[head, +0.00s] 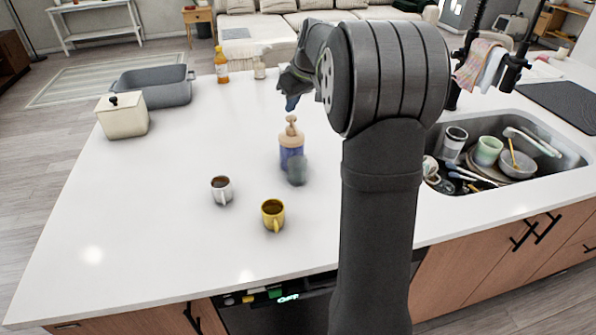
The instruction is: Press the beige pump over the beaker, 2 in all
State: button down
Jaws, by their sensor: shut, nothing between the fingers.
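The beige pump (291,127) tops a bottle with a blue label (290,152), upright near the middle of the white counter. A small grey-blue vessel, which looks like the beaker (297,171), stands just in front of the bottle and overlaps its lower right part in the picture. Whether the pump's spout lies over it I cannot tell. My gripper (291,103) is shut and empty, pointing down, above and behind the pump in the picture and apart from it. My arm hides the counter to the right of the bottle.
A cream lidded box (122,117), a grey basin (153,88), an orange bottle (221,66) and a spray bottle (259,68) stand behind. A sink (565,160) with dishes is right.

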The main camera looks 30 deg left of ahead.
aim_at(291, 117)
jog(key=shift+f, duration=0.15)
jog(key=shift+f, duration=1.35)
jog(key=shift+r, duration=1.45)
jog(key=shift+f, duration=1.45)
jog(key=shift+r, duration=1.45)
